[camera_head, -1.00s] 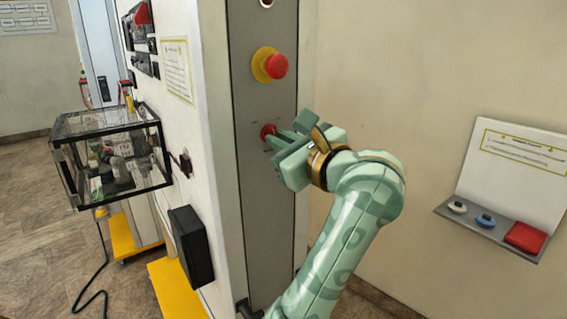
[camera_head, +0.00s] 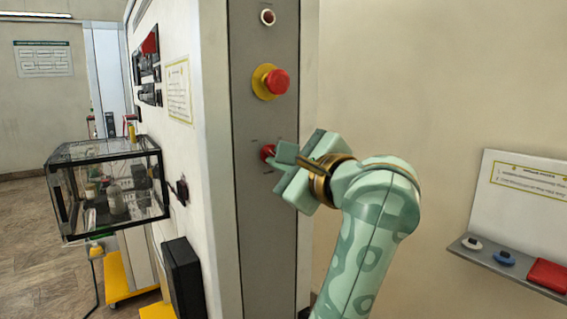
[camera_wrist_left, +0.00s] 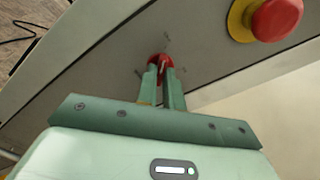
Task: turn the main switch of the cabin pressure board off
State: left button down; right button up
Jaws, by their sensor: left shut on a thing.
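The main switch, a red rotary knob (camera_head: 267,153), sits on the grey front panel (camera_head: 262,225) of the board, below the red emergency button. It also shows in the left wrist view (camera_wrist_left: 159,61), with small marks around it. My left gripper (camera_head: 283,155) is shut on this knob, and its fingers partly hide it in the head view. In the left wrist view the two fingers (camera_wrist_left: 162,76) lie on either side of the knob's grip. The labels around the knob are too small to read. My right gripper is not in view.
A red mushroom button on a yellow base (camera_head: 277,82) stands out above the switch, with a round lamp (camera_head: 267,17) higher up. A glass case (camera_head: 108,190) juts out at the left. A small shelf (camera_head: 505,262) with a red block hangs at the right.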

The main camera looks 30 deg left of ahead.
pick_arm(q)
jog(key=c, duration=1.5)
grip_release()
jog(key=shift+p+v, duration=1.15)
jog(key=shift+v, duration=6.95)
jog(key=shift+f, duration=0.1)
